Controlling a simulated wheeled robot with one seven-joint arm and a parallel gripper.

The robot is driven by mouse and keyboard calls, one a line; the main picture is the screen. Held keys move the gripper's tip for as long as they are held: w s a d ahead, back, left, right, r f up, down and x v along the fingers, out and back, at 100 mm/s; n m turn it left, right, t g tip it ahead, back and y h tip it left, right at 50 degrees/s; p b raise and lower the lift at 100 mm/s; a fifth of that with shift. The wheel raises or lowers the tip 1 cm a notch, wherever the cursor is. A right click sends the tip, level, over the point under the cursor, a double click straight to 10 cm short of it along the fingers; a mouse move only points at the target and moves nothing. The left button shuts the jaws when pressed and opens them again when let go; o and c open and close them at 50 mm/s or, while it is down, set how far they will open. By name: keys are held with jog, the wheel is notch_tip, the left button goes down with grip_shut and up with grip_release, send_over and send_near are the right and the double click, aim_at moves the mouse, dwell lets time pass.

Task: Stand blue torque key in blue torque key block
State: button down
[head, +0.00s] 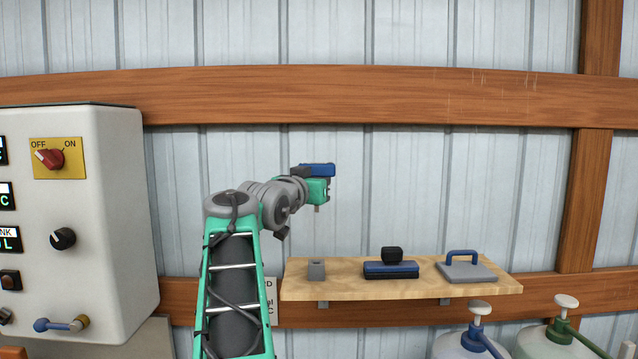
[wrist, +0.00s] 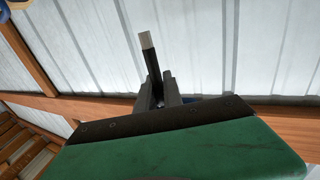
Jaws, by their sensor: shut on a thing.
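My gripper (head: 319,190) is raised above the left end of the shelf, well clear of it. It is shut on the blue torque key. In the wrist view the key shows as a dark shaft (wrist: 152,62) with a pale grey end, standing out from between the jaws (wrist: 159,92). In the head view a blue bar (head: 318,170) lies across the top of the gripper, and a short pale tip (head: 317,209) points down below it. The jaws hide the key's middle.
The wooden shelf (head: 345,289) also holds a blue and black piece with a dark knob (head: 391,268) and a grey plate with a blue handle (head: 466,270). A control cabinet (head: 100,200) stands at left.

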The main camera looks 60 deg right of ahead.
jog(key=shift+f+b, duration=4.85)
jog(key=shift+f, duration=0.6)
jog(key=shift+f+b, duration=0.1)
jog(key=shift+b, duration=0.2)
jog(key=shift+f+b, duration=2.4)
jog(key=shift+f, duration=0.1)
jog(key=c, duration=1.4)
grip_release()
